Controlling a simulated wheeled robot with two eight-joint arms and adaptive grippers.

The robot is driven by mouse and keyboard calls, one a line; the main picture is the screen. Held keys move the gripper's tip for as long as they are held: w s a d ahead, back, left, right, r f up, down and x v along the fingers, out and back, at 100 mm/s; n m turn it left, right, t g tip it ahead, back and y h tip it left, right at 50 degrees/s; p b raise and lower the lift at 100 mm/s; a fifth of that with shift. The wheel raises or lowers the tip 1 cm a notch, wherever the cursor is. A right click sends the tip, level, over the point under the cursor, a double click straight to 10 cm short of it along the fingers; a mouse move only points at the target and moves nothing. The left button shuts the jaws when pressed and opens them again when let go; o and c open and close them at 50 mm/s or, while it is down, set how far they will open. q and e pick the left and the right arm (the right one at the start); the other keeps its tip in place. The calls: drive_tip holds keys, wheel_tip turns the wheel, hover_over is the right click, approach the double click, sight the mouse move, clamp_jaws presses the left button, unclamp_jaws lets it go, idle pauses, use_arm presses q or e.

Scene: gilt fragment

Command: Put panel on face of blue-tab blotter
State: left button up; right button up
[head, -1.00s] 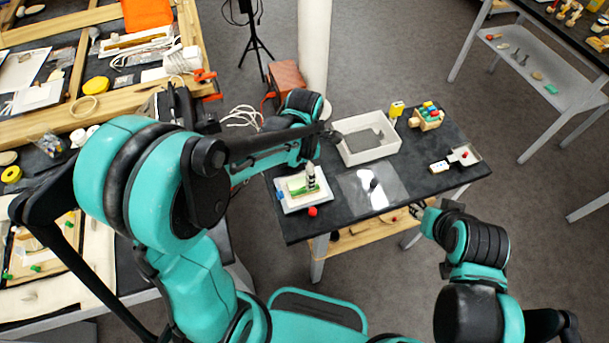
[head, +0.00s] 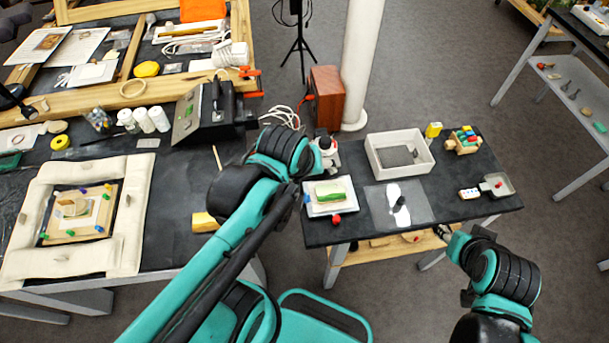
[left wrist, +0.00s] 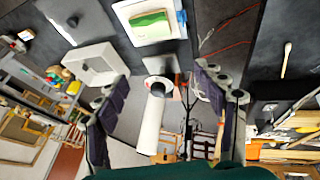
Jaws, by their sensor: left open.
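The panel (head: 334,191), green with a pale edge, lies on the white blotter (head: 314,210) near the left end of the small black table. A blue tab (head: 307,199) shows at the blotter's left edge. In the left wrist view the panel (left wrist: 151,20) lies within the blotter's white face (left wrist: 146,40), beside the blue tab (left wrist: 182,17). My left gripper (head: 327,152) is behind the blotter, clear of the panel. Its spread fingers (left wrist: 165,88) hold nothing in the left wrist view. My right gripper (head: 446,232) is at the table's front edge; its finger state is unclear.
A red knob (head: 337,219) is at the blotter's front edge. A clear sheet (head: 377,207) lies to the right, with a white tray (head: 377,165) behind it. A toy (head: 463,143) and a small grey dish (head: 496,187) stand farther right. A white column (head: 359,60) rises behind the table.

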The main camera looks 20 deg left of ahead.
use_arm(q)
drive_tip(key=m, duration=0.2)
drive_tip(key=s+m+t, duration=0.1)
drive_tip(key=m, duration=0.1)
drive_tip(key=s+a+m, duration=0.1)
drive_tip(key=m, duration=0.1)
drive_tip(key=shift+s+t, duration=0.1)
drive_tip(key=shift+t, duration=0.3)
